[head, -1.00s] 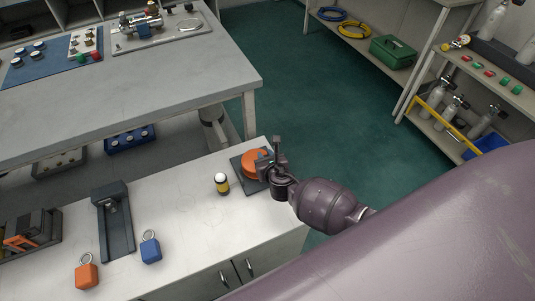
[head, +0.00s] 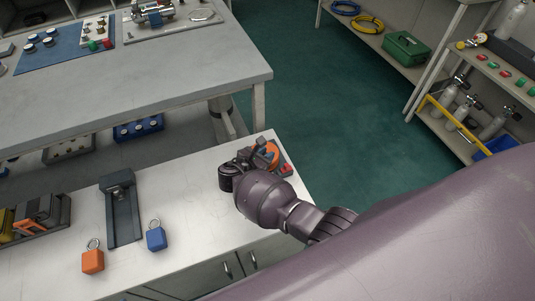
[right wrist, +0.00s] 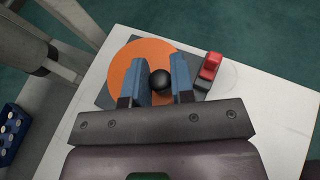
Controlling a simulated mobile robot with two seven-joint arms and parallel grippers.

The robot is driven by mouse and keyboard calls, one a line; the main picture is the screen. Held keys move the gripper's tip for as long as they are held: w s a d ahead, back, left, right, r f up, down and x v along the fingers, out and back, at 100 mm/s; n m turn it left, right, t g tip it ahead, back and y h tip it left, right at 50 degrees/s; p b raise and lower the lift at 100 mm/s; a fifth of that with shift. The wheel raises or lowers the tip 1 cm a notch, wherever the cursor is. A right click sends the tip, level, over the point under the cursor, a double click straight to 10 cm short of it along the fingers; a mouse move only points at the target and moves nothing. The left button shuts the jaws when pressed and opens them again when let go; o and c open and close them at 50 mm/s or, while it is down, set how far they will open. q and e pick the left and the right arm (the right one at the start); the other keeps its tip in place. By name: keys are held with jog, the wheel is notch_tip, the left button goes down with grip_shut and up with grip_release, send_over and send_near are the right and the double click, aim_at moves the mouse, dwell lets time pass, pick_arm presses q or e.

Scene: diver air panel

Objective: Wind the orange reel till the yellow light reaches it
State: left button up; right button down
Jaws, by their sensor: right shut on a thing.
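The orange reel (head: 270,153) is a flat disc on a dark base plate at the far right end of the white counter. In the right wrist view the reel (right wrist: 128,75) shows a black round knob (right wrist: 160,82) on its face. My right gripper (head: 247,158) is over the reel, and in the wrist view its two blue fingers (right wrist: 161,72) are shut on the knob, one on each side. A red block-like part (right wrist: 208,70) sits on the plate beside the disc. I cannot make out the yellow light in either current view. My left gripper is not in view.
On the white counter (head: 190,220) are a dark grey holder (head: 122,215), an orange block (head: 93,261) and a blue block (head: 156,238), both with rings, and a dark tray (head: 58,220). A grey table (head: 180,85) stands behind. Green floor lies right.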

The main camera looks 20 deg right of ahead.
jog(key=shift+w+a+f+m+g+h+b, duration=0.15)
jog(key=shift+m+g+b, duration=0.1)
jog(key=shift+m+g, duration=0.3)
jog(key=shift+a+m+g+h+b, duration=0.15)
jog(key=shift+m+g+b, duration=0.05)
jog(key=shift+m+g, duration=0.3)
jog(key=shift+w+a+m+g, duration=0.1)
jog(key=shift+a+m+g, duration=0.05)
jog(key=shift+m+g, duration=0.5)
jog(key=shift+g+b, duration=0.3)
jog(key=shift+g, duration=0.1)
jog(key=shift+h, duration=0.3)
jog(key=c, duration=1)
grip_release()
jog(key=shift+r, duration=0.25)
